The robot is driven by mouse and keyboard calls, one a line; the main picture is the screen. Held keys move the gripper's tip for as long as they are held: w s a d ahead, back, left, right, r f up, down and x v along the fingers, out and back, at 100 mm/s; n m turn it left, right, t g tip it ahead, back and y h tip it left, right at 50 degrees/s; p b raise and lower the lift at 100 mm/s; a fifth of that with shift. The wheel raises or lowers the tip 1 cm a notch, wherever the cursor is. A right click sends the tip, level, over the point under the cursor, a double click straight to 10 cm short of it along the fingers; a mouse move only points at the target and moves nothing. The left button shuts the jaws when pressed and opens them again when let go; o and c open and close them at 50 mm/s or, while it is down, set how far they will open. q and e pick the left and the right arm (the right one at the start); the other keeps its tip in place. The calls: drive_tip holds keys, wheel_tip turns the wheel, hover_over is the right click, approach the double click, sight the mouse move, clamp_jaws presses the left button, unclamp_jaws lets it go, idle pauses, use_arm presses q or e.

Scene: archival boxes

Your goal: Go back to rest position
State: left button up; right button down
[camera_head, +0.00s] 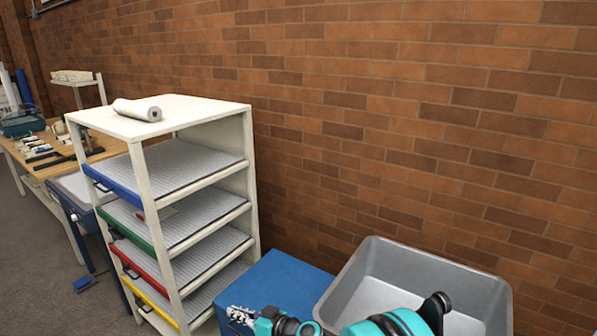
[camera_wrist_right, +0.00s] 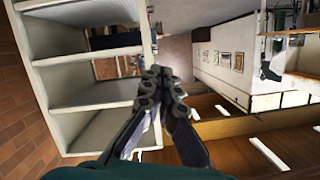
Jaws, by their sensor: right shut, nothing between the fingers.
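My right gripper (camera_head: 240,318) shows at the bottom of the head view, in front of the blue box and left of the grey bin. Its teal arm comes in from the lower right. In the right wrist view the right gripper (camera_wrist_right: 160,80) has its two dark fingers together, with nothing between them. My left gripper is not in the head view.
A white shelf rack (camera_head: 140,190) with blue, green, red and yellow fronted trays stands left of the gripper, a white roll (camera_head: 137,110) on top. A blue box (camera_head: 285,280) and a grey bin (camera_head: 420,268) stand by the brick wall. A cluttered wooden table (camera_head: 110,147) is far left.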

drive_tip(key=s+d+r+m+h, duration=0.2)
drive_tip(key=s+d+r+h, duration=0.15)
drive_tip(key=d, duration=0.45)
drive_tip(key=s+d+r+m+h, duration=0.1)
drive_tip(key=s+d+r+h, duration=0.2)
drive_tip(key=d, duration=0.4)
drive_tip(key=s+d+m+h, duration=0.5)
drive_tip(key=s+d+h, duration=0.1)
drive_tip(key=s+d, duration=1.1)
drive_tip(key=d, duration=0.3)
drive_tip(key=shift+d+g+h, duration=0.3)
drive_tip(key=shift+d+h, duration=0.05)
drive_tip(key=shift+r, duration=0.1)
